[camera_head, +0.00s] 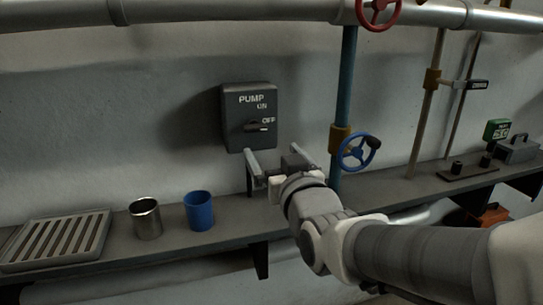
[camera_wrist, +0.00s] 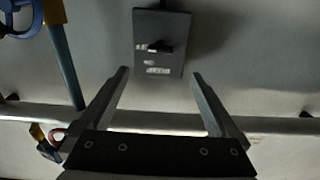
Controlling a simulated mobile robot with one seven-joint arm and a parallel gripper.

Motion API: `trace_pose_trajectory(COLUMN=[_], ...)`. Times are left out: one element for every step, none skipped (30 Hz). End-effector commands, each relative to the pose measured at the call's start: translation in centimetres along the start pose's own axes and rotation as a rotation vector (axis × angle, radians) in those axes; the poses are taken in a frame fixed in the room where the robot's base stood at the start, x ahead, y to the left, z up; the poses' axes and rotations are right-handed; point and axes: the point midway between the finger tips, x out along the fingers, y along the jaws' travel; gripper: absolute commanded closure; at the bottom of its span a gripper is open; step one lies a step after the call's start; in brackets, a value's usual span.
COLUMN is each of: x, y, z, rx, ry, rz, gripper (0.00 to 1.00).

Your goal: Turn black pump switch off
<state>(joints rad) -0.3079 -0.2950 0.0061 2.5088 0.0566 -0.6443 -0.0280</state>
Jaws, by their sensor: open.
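The dark grey pump box (camera_head: 237,133) hangs on the wall, with PUMP, ON and OFF lettering on its face. Its black switch (camera_head: 259,127) lies roughly level, below ON and beside OFF; I cannot tell which end is the pointer. In the wrist view the box (camera_wrist: 173,25) appears upside down, with the switch (camera_wrist: 160,47) near its middle. My gripper (camera_head: 272,153) is open and empty just below the box in the head view. In the wrist view the gripper's (camera_wrist: 160,73) two fingers point toward the box, with the switch between their lines and beyond the tips. No contact shows.
A blue valve wheel (camera_head: 357,152) on a blue pipe (camera_head: 346,85) stands close right of my gripper. A shelf (camera_head: 225,236) below holds a slatted tray (camera_head: 57,241), a metal cup (camera_head: 146,219) and a blue cup (camera_head: 199,211). The wall left of the box is clear.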

Motion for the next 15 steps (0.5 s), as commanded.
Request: trace_pose_trajectory(x=[-0.9,-1.4,-2.1,-2.3,-2.5,-2.8,-3.0,-3.2,-3.5,-3.7,-3.9,-4.1,-4.2,-4.3,-4.4], y=[0.0,0.0,0.0,0.0,0.0,0.0,0.0,0.0,0.0,0.0,0.0,0.0,0.0,0.0,0.0], z=[-0.2,-0.2,-0.2,0.2,0.3,0.3,0.3,0.2,0.2,0.2,0.2,0.2,0.2,0.1,0.1], rx=[0.0,0.0,0.0,0.0,0.0,0.0,0.0,0.0,0.0,0.0,0.0,0.0,0.0,0.0,0.0], ry=[0.003,0.002,0.003,0.005,0.005,0.006,0.005,0.005,0.004,0.004,0.004,0.003,0.003,0.003,0.003], rz=[0.0,0.0,0.0,0.0,0.0,0.0,0.0,0.0,0.0,0.0,0.0,0.0,0.0,0.0,0.0], gripper=[0.03,0.03,0.03,0.03,0.03,0.03,0.03,0.03,0.03,0.03,0.03,0.03,0.03,0.03,0.03])
